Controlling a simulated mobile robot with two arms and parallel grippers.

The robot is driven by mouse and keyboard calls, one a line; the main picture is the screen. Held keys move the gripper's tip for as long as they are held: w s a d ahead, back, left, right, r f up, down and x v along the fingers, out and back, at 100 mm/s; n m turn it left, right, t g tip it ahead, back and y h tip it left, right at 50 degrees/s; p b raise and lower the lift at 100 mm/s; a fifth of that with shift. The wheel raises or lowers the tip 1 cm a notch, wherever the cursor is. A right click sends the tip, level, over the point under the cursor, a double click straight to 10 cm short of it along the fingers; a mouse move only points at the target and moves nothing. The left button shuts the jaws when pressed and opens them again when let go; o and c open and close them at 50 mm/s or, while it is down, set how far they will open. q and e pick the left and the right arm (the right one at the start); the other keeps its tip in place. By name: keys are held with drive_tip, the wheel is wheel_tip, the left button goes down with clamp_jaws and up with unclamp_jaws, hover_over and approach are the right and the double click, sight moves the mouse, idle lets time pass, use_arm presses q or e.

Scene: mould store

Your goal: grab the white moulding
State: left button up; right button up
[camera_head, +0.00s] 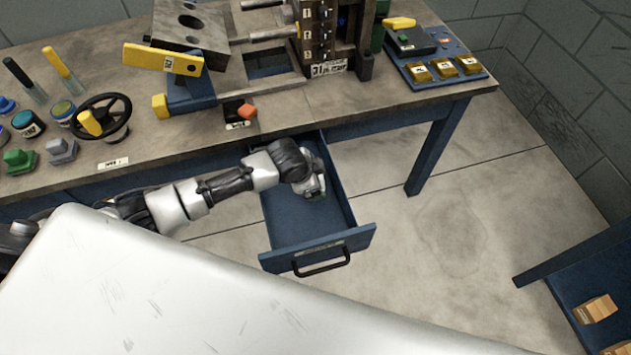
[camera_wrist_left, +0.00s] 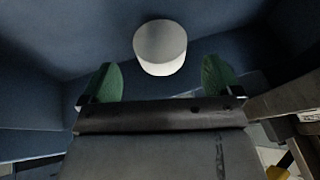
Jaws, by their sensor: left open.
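The white moulding (camera_wrist_left: 160,47) is a pale, rounded piece in the blue drawer, seen in the left wrist view. In the head view I cannot make it out, as my left arm and gripper cover that part of the drawer. My left gripper (camera_head: 316,188) reaches down into the open drawer (camera_head: 298,222). In the left wrist view its green fingertips (camera_wrist_left: 160,80) are spread apart and empty. The moulding appears beyond them, centred across the gap; I see no contact. My right gripper is in neither view.
The workbench (camera_head: 350,105) stands above the drawer, carrying a press, a handwheel (camera_head: 101,117), and several pots and tools. The drawer's blue walls close around my gripper. A blue shelf with orange-brown blocks (camera_head: 596,309) is at lower right. Floor right of the drawer is clear.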

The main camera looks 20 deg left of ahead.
use_arm(q)
drive_tip(key=x, duration=0.4)
drive_tip(key=shift+a+b, duration=0.1)
drive_tip(key=shift+b, duration=0.25)
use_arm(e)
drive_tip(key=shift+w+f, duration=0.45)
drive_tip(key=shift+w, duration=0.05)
use_arm(q)
drive_tip(key=c, duration=1)
drive_tip(key=shift+o, duration=0.2)
drive_tip(key=shift+r, duration=0.15)
